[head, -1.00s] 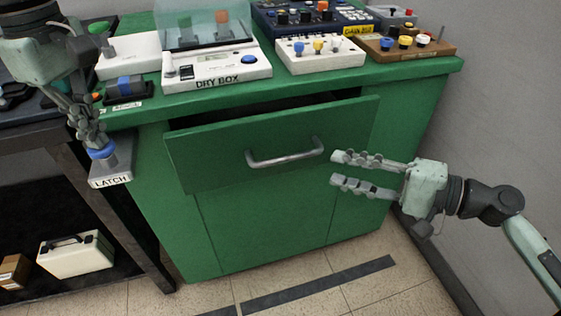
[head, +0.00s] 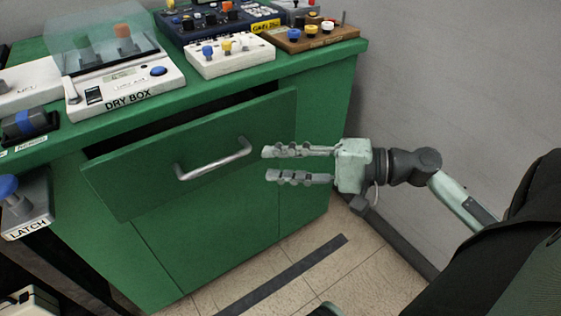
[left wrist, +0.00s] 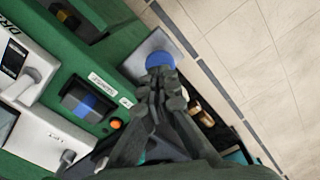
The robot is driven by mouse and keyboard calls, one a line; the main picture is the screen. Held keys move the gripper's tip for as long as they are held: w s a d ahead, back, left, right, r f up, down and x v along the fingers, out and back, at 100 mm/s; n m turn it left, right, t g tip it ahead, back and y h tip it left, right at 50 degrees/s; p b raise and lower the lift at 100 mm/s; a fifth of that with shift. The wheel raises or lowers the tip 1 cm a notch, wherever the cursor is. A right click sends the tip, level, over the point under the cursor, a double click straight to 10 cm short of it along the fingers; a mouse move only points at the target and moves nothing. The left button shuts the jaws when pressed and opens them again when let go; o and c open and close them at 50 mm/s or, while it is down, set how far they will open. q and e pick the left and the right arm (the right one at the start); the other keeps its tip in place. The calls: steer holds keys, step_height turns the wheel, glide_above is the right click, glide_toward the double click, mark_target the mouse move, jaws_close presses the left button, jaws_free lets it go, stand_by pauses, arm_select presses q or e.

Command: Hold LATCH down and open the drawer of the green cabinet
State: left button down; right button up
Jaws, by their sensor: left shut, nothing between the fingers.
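The green cabinet (head: 230,240) has its drawer (head: 130,190) partly out, with a dark gap behind its front. The drawer's metal handle (head: 214,163) faces me. My right gripper (head: 267,164) is open and empty, just right of the handle and apart from it. The grey LATCH box (head: 30,214) with its blue button (head: 8,187) is at the cabinet's left side. My left gripper (left wrist: 160,75) is out of the head view; the left wrist view shows it shut, fingertips beside the blue button (left wrist: 160,59). I cannot tell whether they touch it.
The DRY BOX (head: 125,85), a white switch box (head: 230,55) and a wooden knob box (head: 312,36) stand on the cabinet top. A grey wall (head: 450,80) is on the right. The tiled floor (head: 300,290) before the cabinet is clear, with a dark stripe.

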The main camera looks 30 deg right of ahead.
arm_select(q)
steer(key=shift+r, duration=2.15)
